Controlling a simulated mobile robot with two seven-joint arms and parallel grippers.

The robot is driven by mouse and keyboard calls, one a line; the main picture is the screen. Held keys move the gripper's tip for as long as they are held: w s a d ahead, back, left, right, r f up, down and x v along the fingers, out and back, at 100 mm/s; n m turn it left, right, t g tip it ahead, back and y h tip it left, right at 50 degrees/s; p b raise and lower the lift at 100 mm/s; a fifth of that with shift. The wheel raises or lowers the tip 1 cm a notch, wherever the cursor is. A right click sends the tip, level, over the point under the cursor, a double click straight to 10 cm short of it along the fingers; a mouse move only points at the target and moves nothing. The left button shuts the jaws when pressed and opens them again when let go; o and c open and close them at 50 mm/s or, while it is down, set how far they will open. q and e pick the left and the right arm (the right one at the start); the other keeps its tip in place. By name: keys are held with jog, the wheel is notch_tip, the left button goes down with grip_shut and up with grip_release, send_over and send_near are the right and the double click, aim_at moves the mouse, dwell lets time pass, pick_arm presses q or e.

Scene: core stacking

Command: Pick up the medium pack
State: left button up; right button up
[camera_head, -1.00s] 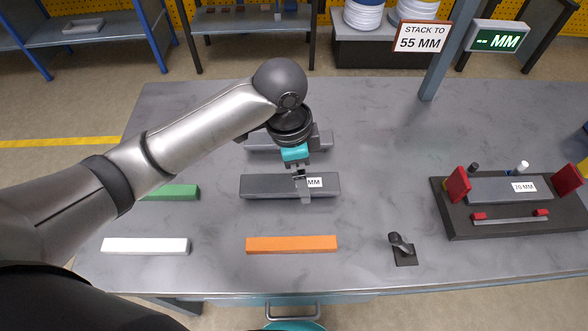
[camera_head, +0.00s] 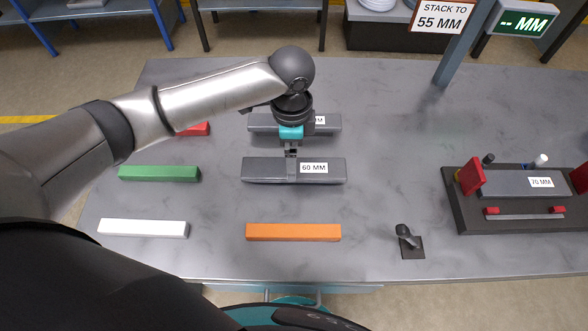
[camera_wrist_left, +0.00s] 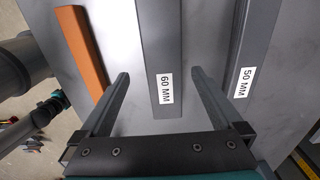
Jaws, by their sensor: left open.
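The medium pack, a long dark grey bar labelled 60 MM (camera_head: 263,170), lies flat in the middle of the bench. It also shows in the left wrist view (camera_wrist_left: 160,40). My left gripper (camera_head: 291,165) is above its middle, left of the label. In the left wrist view the left gripper (camera_wrist_left: 160,76) is open, one finger on each long side of the pack with gaps, and holds nothing. Whether the tips reach pack height I cannot tell.
Behind lies another grey pack (camera_head: 262,122), labelled 50 MM in the wrist view. The 70 MM pack (camera_head: 510,184) rests in a dark fixture (camera_head: 470,218) at right. Orange (camera_head: 293,232), white (camera_head: 143,228), green (camera_head: 159,173) and red (camera_head: 195,129) bars lie nearby.

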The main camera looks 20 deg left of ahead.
pick_arm(q)
jog(key=f, duration=0.1)
jog(key=f+b, duration=0.1)
jog(key=f, duration=0.3)
jog(key=shift+w+d+f+b, duration=0.15)
jog(key=shift+w+b, duration=0.15)
grip_shut()
dwell(0.5)
